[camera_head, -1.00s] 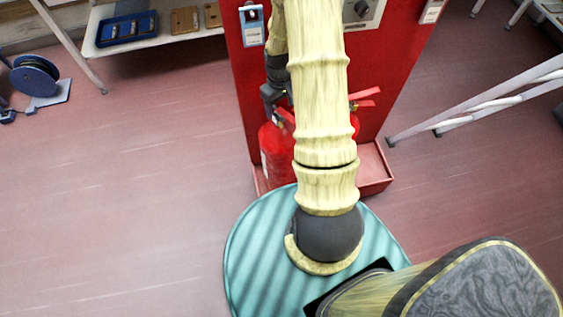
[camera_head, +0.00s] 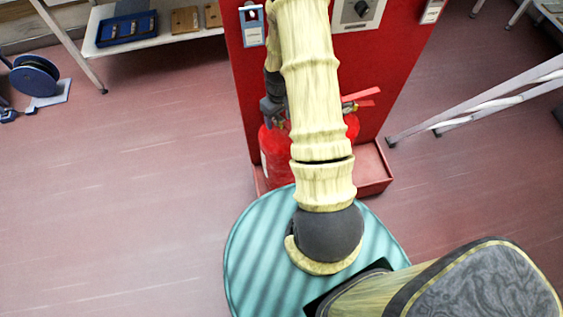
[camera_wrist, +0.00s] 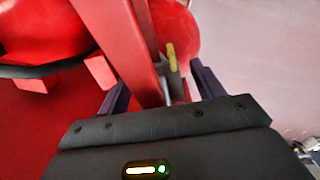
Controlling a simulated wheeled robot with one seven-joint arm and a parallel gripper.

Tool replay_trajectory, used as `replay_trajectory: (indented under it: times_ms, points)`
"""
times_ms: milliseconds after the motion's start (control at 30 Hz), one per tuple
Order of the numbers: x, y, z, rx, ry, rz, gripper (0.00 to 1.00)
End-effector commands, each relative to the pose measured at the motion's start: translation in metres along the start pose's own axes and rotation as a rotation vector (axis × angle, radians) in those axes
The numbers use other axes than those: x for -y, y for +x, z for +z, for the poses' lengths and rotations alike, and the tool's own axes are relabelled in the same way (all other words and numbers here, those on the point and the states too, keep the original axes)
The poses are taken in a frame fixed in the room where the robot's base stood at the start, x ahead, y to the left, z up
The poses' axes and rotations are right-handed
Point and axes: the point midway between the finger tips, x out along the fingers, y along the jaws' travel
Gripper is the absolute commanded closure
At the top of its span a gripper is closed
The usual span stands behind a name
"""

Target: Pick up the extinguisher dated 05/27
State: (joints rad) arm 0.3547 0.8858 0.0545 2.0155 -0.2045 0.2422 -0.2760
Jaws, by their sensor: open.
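Two red extinguishers stand side by side at the foot of a red panel: a left extinguisher (camera_head: 273,152) and a right extinguisher (camera_head: 352,124), partly hidden by my arm. No date is legible on either. My gripper (camera_head: 272,108) is at the top of the left extinguisher. In the wrist view my gripper (camera_wrist: 160,84) is open, with its dark fingers on either side of a red handle (camera_wrist: 130,45) and a yellow pin (camera_wrist: 171,56). A red cylinder body (camera_wrist: 178,28) shows beyond the handle. Whether the fingers touch the handle cannot be told.
The red panel (camera_head: 390,70) rises behind the extinguishers, with a low red tray (camera_head: 376,170) at its foot. Tags (camera_head: 252,26) hang on the panel. A shelf (camera_head: 160,40) and a blue reel (camera_head: 35,76) are at left, white rails (camera_head: 490,103) at right.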

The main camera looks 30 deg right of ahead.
Motion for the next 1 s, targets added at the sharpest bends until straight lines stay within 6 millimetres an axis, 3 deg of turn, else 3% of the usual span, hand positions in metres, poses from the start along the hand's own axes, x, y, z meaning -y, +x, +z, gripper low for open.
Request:
replay_trajectory:
  times_ms: [100, 400, 467, 1000]
  points:
    - [0.0000, -0.0001, 0.0000, 0.000, 0.000, 0.000, 0.33]
    - [0.0000, -0.0002, 0.0000, 0.000, 0.000, 0.000, 0.92]
    - [-0.0001, -0.0002, 0.0001, 0.000, 0.000, 0.000, 1.00]
    - [0.0001, -0.0068, -0.0006, -0.003, -0.001, 0.002, 1.00]
